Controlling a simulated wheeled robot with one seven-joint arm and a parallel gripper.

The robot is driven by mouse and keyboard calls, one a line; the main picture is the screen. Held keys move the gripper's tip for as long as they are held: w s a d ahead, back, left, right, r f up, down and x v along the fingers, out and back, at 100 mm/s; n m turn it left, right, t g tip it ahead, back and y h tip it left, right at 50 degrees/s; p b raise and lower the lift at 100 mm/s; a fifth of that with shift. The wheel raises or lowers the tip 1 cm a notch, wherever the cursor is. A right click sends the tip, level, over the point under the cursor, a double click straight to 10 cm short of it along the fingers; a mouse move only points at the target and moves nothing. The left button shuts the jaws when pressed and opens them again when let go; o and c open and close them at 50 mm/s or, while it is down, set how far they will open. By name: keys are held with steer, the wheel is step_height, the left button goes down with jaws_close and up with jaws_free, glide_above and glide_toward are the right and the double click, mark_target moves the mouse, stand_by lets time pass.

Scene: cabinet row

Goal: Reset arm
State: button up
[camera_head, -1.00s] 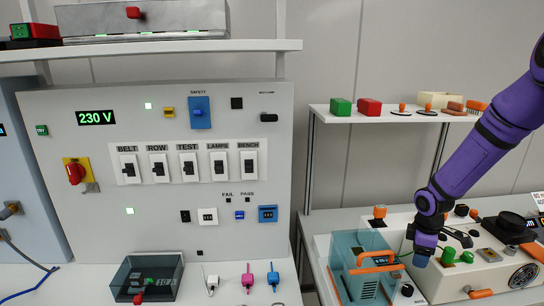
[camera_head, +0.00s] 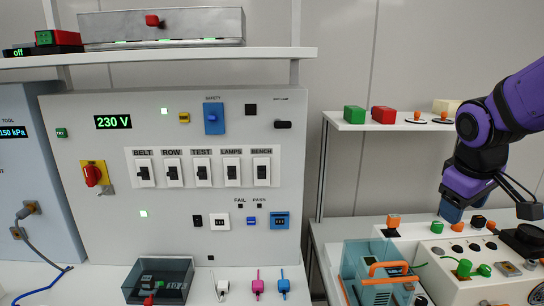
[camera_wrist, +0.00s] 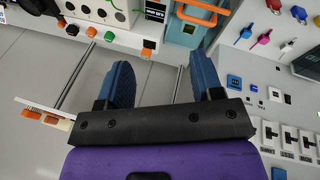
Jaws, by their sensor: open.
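My purple arm reaches in from the right in the head view. My gripper (camera_head: 450,212) hangs above the white bench box (camera_head: 462,290), with a blue finger showing. In the wrist view my gripper (camera_wrist: 162,75) has its two blue fingers spread well apart, with nothing between them. It touches nothing that I can see.
A clear blue case with an orange handle (camera_head: 388,268) stands left below my gripper. A shelf (camera_head: 375,124) with green and red blocks is behind. The switch panel (camera_head: 180,225) fills the left. A dark clear-lidded box (camera_head: 160,280) and small coloured plugs (camera_head: 257,287) sit before it.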

steer(key=s+a+r+m+t+y, duration=0.1)
steer(key=s+a+r+m, duration=0.1)
steer(key=s, duration=0.5)
steer(key=s+a+r+m+t+y, duration=0.1)
steer(key=s+a+r+m, duration=0.1)
steer(key=s, duration=0.5)
step_height(320, 180, up, 2)
steer(key=shift+a+r, duration=0.2)
steer(key=shift+a, duration=0.6)
